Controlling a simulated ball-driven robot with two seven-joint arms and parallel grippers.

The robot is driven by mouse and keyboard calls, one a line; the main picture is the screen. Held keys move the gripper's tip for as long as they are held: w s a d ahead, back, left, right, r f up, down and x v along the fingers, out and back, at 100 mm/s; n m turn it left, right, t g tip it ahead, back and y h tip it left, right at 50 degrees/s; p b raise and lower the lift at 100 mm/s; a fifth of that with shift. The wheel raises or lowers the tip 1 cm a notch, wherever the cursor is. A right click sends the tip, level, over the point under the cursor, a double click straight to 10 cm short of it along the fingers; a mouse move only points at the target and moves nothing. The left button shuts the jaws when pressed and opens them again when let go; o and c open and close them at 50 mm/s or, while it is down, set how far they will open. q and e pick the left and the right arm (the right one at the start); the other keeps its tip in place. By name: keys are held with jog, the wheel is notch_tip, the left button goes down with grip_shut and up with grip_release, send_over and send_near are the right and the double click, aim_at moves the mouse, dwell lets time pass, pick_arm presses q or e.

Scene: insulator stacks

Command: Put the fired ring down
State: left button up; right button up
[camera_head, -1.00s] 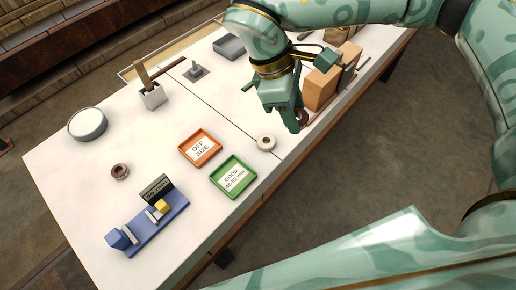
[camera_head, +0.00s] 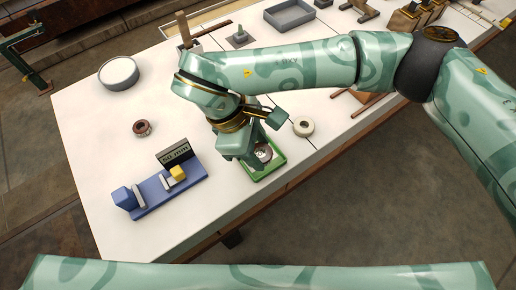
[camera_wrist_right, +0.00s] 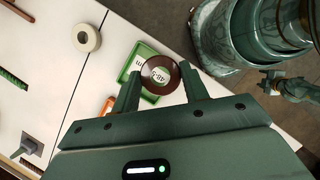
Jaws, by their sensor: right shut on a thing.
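My right gripper (camera_head: 258,152) is over the green tray (camera_head: 272,170). It is shut on a brown fired ring, which shows between the fingertips in the right wrist view (camera_wrist_right: 176,76). The tray's label shows through the ring's hole. I cannot tell whether the ring touches the tray floor. The green tray also shows in the right wrist view (camera_wrist_right: 131,61). The orange tray (camera_wrist_right: 107,106) is mostly hidden behind the gripper. A small dark gripper at the right of the wrist view, probably my left one (camera_wrist_right: 272,82), is too small to read.
A pale ring (camera_head: 303,126) lies right of the green tray, and another brown ring (camera_head: 142,128) lies at the left. The blue gauge (camera_head: 160,198) with its display stands left of the gripper. A round grey dish (camera_head: 118,73) is further back. The table between them is clear.

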aim_at(258, 145)
jog(key=w+f, duration=0.1)
jog(key=f, duration=0.1)
jog(key=w+f+b, duration=0.1)
jog(key=w+f, duration=0.1)
jog(key=f+b, duration=0.2)
jog(key=f, duration=0.2)
jog(key=shift+w+b, duration=0.25)
jog(key=shift+b, duration=0.15)
jog(key=shift+w, duration=0.1)
jog(key=shift+c, duration=0.5)
jog(key=shift+r, duration=0.2)
jog(key=o, duration=0.8)
jog(key=shift+f, duration=0.15)
pick_arm(q)
jog(key=f, duration=0.1)
jog(key=s+f, duration=0.1)
jog(key=f, duration=0.1)
jog(key=shift+s+f, duration=0.25)
jog(key=shift+f, duration=0.1)
pick_arm(e)
jog(key=shift+o, duration=0.2)
